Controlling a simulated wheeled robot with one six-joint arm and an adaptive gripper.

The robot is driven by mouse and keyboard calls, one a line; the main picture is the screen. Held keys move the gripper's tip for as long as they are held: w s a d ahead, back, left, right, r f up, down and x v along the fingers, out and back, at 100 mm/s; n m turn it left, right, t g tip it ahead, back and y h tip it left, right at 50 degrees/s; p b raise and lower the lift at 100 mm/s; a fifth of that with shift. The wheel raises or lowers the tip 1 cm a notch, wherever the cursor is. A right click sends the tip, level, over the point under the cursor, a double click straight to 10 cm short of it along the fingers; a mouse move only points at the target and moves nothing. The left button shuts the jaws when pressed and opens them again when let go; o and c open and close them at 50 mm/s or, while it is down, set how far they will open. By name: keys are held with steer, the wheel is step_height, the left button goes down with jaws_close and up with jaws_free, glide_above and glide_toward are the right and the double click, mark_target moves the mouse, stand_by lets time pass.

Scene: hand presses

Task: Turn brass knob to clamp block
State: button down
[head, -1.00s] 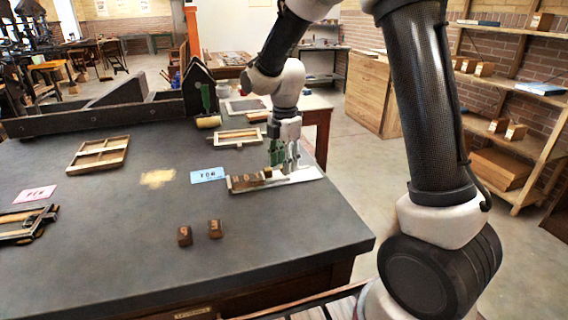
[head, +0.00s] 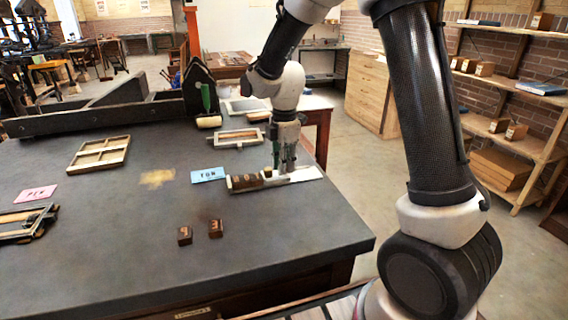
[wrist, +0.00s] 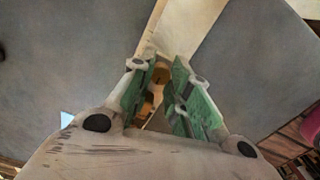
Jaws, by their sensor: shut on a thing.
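A wooden clamping strip (head: 234,184) with several brown letter blocks (head: 250,180) sits on a pale plate (head: 306,174) near the table's right edge. My gripper (head: 284,168) points down at the strip's right end, its green fingers low over the plate. In the wrist view, brass-coloured round pieces (wrist: 161,74) show between the green fingers of my gripper (wrist: 168,92). The fingers are shut on the brass knob, which they mostly hide. In the head view a small yellowish bit (head: 268,172) shows left of the fingers. Contact between the blocks and a clamp face cannot be made out.
A blue card (head: 208,175) lies just left of the strip. Two loose brown blocks (head: 215,229) lie nearer the front. A wooden frame (head: 239,138) lies behind my gripper.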

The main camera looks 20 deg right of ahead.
steer(key=shift+m, duration=0.3)
steer(key=c, duration=1.3)
jaws_free()
step_height(320, 180, up, 12)
steer(key=shift+s, duration=0.15)
